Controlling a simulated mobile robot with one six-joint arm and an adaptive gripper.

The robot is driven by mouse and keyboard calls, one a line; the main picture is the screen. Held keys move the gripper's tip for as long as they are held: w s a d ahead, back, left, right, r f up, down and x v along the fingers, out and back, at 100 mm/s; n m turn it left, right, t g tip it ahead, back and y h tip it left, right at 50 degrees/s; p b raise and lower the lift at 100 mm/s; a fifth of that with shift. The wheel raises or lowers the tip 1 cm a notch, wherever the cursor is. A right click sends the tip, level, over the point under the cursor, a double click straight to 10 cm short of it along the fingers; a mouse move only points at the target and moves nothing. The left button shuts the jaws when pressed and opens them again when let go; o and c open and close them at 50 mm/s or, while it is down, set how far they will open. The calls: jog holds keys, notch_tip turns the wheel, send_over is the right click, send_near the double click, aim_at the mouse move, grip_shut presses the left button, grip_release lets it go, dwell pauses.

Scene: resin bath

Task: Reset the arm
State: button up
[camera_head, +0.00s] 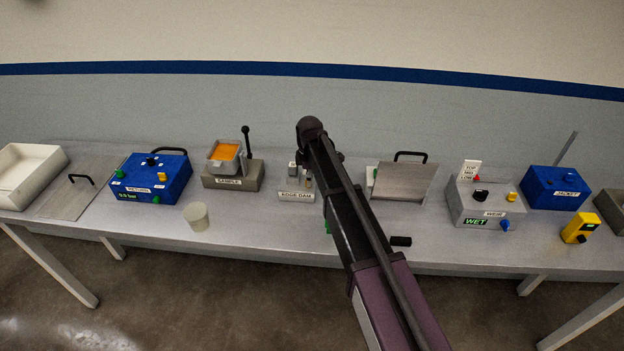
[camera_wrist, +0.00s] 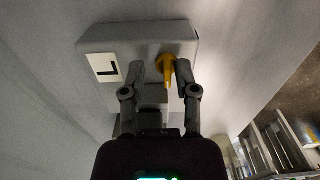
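My arm (camera_head: 345,200) reaches over the bench in the head view, and its far end hides my gripper there. The lever sits on a grey box (camera_wrist: 140,38) with a white label (camera_wrist: 107,69) marked L.
The bench (camera_head: 260,222) holds a blue box (camera_head: 150,178), a SAMPLE block (camera_head: 232,175), a white cup (camera_head: 196,216), a WEIR box (camera_head: 485,203) reading WET, a blue JACKET box (camera_head: 556,188), and a yellow device (camera_head: 580,228). A white tray (camera_head: 28,175) stands at the left end.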

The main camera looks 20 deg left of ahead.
jog(key=shift+s+a, duration=0.1)
jog(key=shift+s, duration=0.15)
